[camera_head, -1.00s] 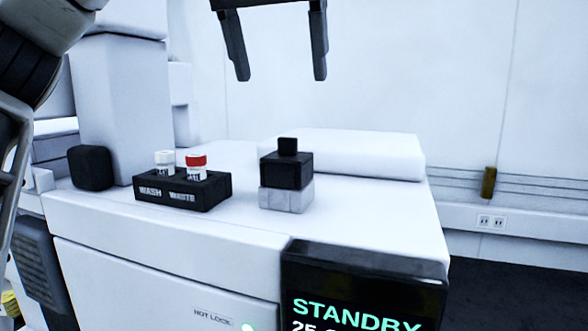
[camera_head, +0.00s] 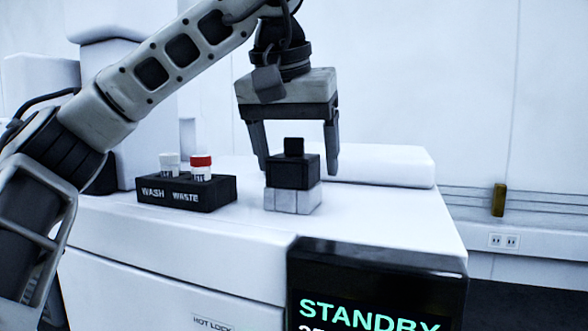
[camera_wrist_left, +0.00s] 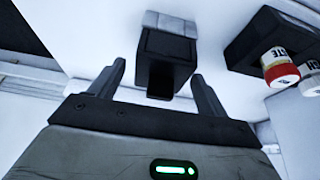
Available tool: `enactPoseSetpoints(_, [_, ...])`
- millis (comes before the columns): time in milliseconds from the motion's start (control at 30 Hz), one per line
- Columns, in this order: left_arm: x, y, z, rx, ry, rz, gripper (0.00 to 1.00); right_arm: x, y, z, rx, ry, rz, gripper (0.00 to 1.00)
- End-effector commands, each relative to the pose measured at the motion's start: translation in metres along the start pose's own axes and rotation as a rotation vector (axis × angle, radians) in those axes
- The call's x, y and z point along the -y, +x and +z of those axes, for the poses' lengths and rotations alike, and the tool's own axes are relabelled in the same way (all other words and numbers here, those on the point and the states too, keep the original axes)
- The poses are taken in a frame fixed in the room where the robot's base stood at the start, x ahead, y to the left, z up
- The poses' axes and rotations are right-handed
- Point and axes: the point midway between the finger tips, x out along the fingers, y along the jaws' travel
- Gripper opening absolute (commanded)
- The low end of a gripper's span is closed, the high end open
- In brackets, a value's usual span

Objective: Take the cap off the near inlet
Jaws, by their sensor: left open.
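The near inlet is a pale grey square base (camera_head: 293,198) on top of the white instrument, with a black cap (camera_head: 292,171) sitting on it. The cap has a small black knob (camera_head: 294,146) on top. My left gripper (camera_head: 299,172) is open above the inlet, its fingers hanging on either side of the cap, apart from it. In the left wrist view the cap (camera_wrist_left: 166,55) shows between the open fingers (camera_wrist_left: 160,78), with the pale base (camera_wrist_left: 170,22) beyond it. My right gripper is not in view.
A black rack (camera_head: 215,191) marked WASH and WASTE stands left of the inlet, holding a white-capped vial (camera_head: 169,160) and a red-capped vial (camera_head: 201,161). A raised white slab (camera_head: 385,163) lies behind. A STANDBY screen (camera_head: 370,280) is on the front.

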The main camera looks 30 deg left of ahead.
Motion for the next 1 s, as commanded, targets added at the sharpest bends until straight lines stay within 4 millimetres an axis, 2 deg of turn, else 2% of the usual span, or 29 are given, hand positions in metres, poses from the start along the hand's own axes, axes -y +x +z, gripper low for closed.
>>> enactPoseSetpoints(133, [0.000, 0.000, 0.000, 0.000, 0.000, 0.000, 0.76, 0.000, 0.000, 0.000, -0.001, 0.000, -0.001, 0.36])
enactPoseSetpoints(300, [0.000, 0.000, 0.000, 0.000, 0.000, 0.000, 0.29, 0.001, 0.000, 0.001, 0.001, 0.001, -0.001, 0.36])
enactPoseSetpoints(600, [0.000, -0.001, -0.001, -0.001, -0.001, 0.000, 0.28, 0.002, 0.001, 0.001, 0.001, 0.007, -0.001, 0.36])
enactPoseSetpoints(767, [0.000, -0.009, -0.004, -0.002, -0.001, 0.001, 0.28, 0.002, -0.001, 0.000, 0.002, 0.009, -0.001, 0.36])
enactPoseSetpoints(933, [-0.001, -0.032, -0.013, -0.002, 0.000, 0.001, 0.28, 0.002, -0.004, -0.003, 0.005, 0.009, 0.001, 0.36])
enactPoseSetpoints(1000, [-0.002, -0.050, -0.009, -0.007, 0.003, 0.001, 0.28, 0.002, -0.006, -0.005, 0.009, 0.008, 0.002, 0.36])
